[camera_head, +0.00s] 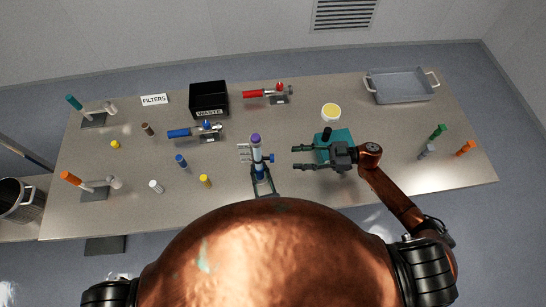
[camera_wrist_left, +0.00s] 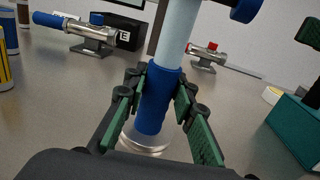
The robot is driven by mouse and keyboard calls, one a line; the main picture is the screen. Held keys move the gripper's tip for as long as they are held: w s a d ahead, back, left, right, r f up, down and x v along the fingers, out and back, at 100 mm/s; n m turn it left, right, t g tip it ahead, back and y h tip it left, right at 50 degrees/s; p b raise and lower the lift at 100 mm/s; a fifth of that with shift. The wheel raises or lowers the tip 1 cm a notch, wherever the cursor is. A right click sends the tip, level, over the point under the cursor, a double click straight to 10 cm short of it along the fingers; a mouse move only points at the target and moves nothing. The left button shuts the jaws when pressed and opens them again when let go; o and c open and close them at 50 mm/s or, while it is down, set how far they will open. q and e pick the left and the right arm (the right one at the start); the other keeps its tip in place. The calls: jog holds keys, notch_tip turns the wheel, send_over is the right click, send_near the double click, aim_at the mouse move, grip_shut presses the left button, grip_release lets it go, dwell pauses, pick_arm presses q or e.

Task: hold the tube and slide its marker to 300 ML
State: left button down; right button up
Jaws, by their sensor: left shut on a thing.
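The tube (camera_head: 257,158) stands upright near the table's front middle, with a purple top, a pale body and a blue lower part. A blue knob, apparently the marker (camera_head: 271,158), sticks out to its right; part of it shows at the top of the left wrist view (camera_wrist_left: 245,9). My left gripper (camera_wrist_left: 158,90) is shut around the tube's blue lower part (camera_wrist_left: 158,105), above a metallic base. In the head view, my left arm is mostly hidden behind my body. My right gripper (camera_head: 287,157) is open and empty, right of the tube, its fingers pointing left towards it.
A teal block (camera_head: 335,138) with a black knob stands behind my right gripper. A black WASTE box (camera_head: 209,100), a blue-handled valve (camera_head: 195,132) and a red-handled valve (camera_head: 268,93) stand behind the tube. A grey tray (camera_head: 400,86) is back right.

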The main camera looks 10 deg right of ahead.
aim_at(273, 158)
jog(key=a, duration=0.6)
jog(key=w+a, duration=0.1)
jog(key=a, duration=0.2)
jog(key=shift+a, duration=0.4)
jog(key=shift+c, duration=0.5)
grip_shut()
jog(key=shift+r, duration=0.1)
